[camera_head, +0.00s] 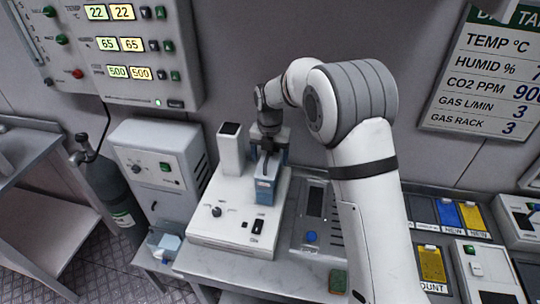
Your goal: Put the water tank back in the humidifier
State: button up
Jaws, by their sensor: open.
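The humidifier looks to be the white, low box (226,224) on the bench, with a knob and switches on its front and a white tower (230,152) at its back left. The water tank looks to be the blue block (264,187) standing upright on the right part of that box. I cannot tell whether it is fully seated. My gripper (266,157) points down at the top of the blue block, its jaws open. The dark fingers are small here, and I cannot tell whether they touch the block. The block's back is hidden.
A grey cabinet (158,180) and a dark gas cylinder (112,190) stand left. A small pale blue item (168,243) lies at the bench's left end. A grey device (312,225) sits right of the box. Blue and yellow cards (460,215) are further right.

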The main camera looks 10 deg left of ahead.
notch_tip(320, 180, up, 12)
jog(key=shift+r+b, duration=0.15)
jog(key=shift+b, duration=0.55)
jog(key=s+d+r+m+t, duration=0.1)
jog(key=s+d+r+m, duration=0.3)
jog(key=d+m, duration=0.5)
jog(key=s+d+r+m+t, duration=0.1)
jog(key=s+d+r+m, duration=0.1)
jog(key=s+d+m, duration=0.6)
jog(key=s+d+f+m, duration=0.2)
jog(key=s+d+m, duration=0.4)
jog(key=s+m, duration=0.2)
jog(key=s+d+f+m+t, duration=0.1)
jog(key=s+d+f+m, duration=0.1)
jog(key=s+d+m, duration=0.4)
jog(key=s+m, duration=0.2)
jog(key=m, duration=0.3)
jog(key=shift+s+d+f, duration=0.25)
jog(key=shift+s, duration=0.1)
